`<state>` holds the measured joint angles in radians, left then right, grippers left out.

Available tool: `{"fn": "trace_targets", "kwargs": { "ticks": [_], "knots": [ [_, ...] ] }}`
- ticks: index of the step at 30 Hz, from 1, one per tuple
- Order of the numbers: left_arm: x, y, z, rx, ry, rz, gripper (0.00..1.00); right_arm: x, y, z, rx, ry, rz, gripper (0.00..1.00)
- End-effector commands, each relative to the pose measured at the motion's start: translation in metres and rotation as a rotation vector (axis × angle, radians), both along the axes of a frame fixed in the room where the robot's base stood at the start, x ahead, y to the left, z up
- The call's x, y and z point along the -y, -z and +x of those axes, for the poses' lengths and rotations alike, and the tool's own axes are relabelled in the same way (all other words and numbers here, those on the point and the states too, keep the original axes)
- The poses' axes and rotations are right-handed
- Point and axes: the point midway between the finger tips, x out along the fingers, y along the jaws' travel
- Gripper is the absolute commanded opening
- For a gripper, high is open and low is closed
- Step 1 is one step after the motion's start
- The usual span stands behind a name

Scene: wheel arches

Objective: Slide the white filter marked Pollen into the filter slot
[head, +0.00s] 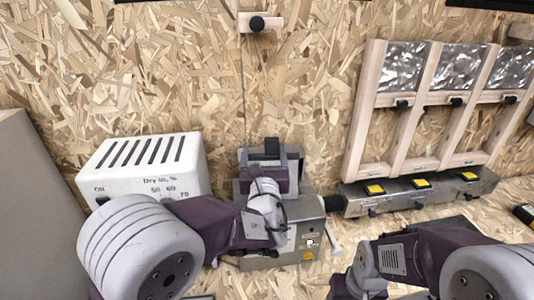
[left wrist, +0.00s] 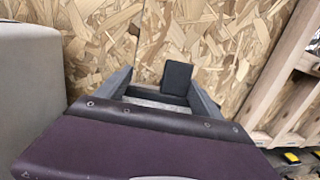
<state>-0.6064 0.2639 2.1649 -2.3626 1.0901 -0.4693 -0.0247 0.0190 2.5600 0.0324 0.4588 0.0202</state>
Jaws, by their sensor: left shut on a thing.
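My left gripper (head: 270,160) is above the back of a grey metal box (head: 288,250), its grey fingers pointing up and away. The left wrist view shows the two fingers (left wrist: 155,95) at either side of a partly hidden grey thing (left wrist: 155,103). A black block (left wrist: 177,78) stands at its far side; it also shows in the head view (head: 272,146). I cannot make out a Pollen mark or tell a white filter for certain. My arm hides the top of the box and any slot there. My right gripper (head: 345,286) is low, its fingertips unclear.
A white vented unit marked "Dry to, %" (head: 145,160) stands left of the box. A wooden rack with silver panels (head: 400,65) and a metal rail with yellow buttons (head: 420,190) are on the right. A grey block (head: 35,200) is at far left. Chipboard lies behind.

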Motion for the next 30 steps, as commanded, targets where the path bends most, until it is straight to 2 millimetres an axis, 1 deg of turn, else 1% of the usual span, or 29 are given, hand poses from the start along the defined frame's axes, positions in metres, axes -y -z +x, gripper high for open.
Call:
{"fn": "trace_targets", "kwargs": {
  "ticks": [1,14,17,20,27,30],
  "knots": [
    [0.031,0.109,-0.014,-0.38,0.146,0.02,0.62,0.0,0.004,0.0,0.0,0.0,0.0,0.61],
    [0.032,0.109,-0.014,-0.38,0.146,0.021,0.62,0.0,0.004,0.0,0.0,0.0,0.0,0.61],
    [0.032,0.105,-0.018,-0.363,0.142,0.021,0.62,0.0,0.006,0.0,0.0,0.0,0.0,0.61],
    [0.029,0.093,-0.031,-0.31,0.123,0.019,0.62,0.0,0.012,0.0,0.0,0.0,0.0,0.61],
    [0.02,0.046,-0.073,-0.128,0.055,0.014,0.62,0.0,0.024,0.0,0.0,0.0,0.0,0.61],
    [0.015,0.03,-0.087,-0.07,0.03,0.012,0.62,0.0,0.026,0.0,0.0,0.0,0.0,0.61]
  ]
}}
